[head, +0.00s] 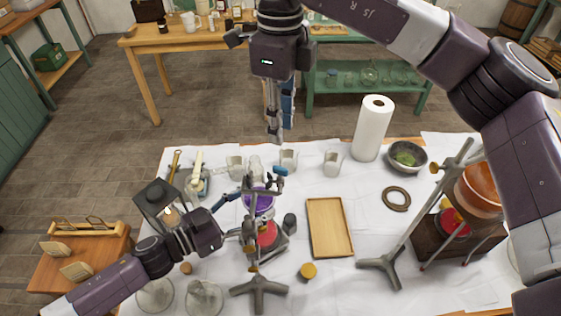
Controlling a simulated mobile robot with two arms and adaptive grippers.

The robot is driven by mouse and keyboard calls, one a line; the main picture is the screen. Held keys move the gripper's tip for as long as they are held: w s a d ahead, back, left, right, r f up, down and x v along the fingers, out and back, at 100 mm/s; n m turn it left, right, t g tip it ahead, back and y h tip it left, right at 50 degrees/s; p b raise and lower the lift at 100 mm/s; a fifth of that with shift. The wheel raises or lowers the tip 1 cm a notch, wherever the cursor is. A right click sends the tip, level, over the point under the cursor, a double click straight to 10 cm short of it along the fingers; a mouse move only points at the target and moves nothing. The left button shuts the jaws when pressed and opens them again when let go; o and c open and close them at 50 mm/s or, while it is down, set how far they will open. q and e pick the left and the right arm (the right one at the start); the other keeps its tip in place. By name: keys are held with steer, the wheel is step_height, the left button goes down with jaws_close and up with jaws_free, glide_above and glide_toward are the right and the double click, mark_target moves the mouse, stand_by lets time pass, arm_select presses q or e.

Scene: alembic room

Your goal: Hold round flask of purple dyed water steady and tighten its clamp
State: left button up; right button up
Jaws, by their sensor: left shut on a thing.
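The round flask of purple dyed water (264,203) is held upright on a metal retort stand (258,286), above a small base with a red part. Its clamp, with a blue knob (280,171), sits at the flask's neck. My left gripper (244,210) reaches in from the left and is shut on the flask; the stand's rod and fittings partly hide the fingertips. My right gripper (273,136) hangs with its fingers pointing down, above and beyond the flask and clamp, apart from them. Its fingers look close together, but their gap is unclear.
A wooden tray (329,228) lies right of the flask. An amber jar (307,271) stands near it. Beakers and a paper roll (372,128) stand behind.

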mark_target(280, 167)
step_height(280, 167, down, 11)
steer(key=shift+r, duration=0.1)
steer(key=shift+c, duration=0.3)
jaws_close()
